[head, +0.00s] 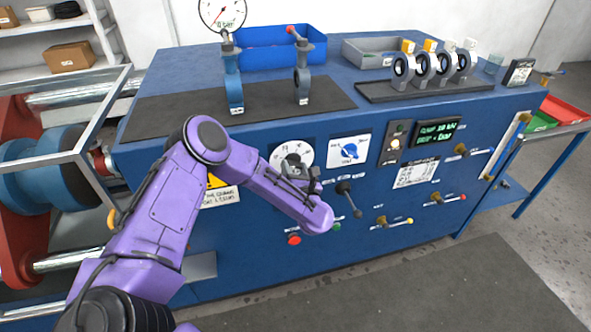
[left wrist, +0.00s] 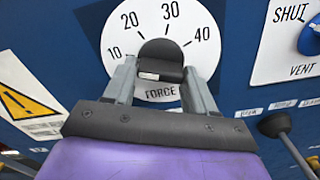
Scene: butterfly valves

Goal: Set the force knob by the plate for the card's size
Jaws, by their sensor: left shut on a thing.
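The force knob (left wrist: 160,52) is black and sits on a round white dial (left wrist: 150,16) marked 10, 20, 30, 40 and FORCE. My left gripper (left wrist: 159,74) is shut on the knob, one finger on each side. Which number the knob points at I cannot tell. In the head view my left gripper (head: 296,172) covers the lower part of the dial (head: 281,153). A white printed plate (head: 417,172) is on the panel to the right, its text too small to read. A small dark card (head: 519,72) stands on the bench top at the right. My right gripper is not in view.
A blue-handled SHUT/VENT valve (head: 348,149) is right of the dial. A dark lever (head: 347,198) and a red button (head: 294,239) are below. A green-lit display (head: 437,132) is further right. Several valves (head: 433,68) stand on the bench top.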

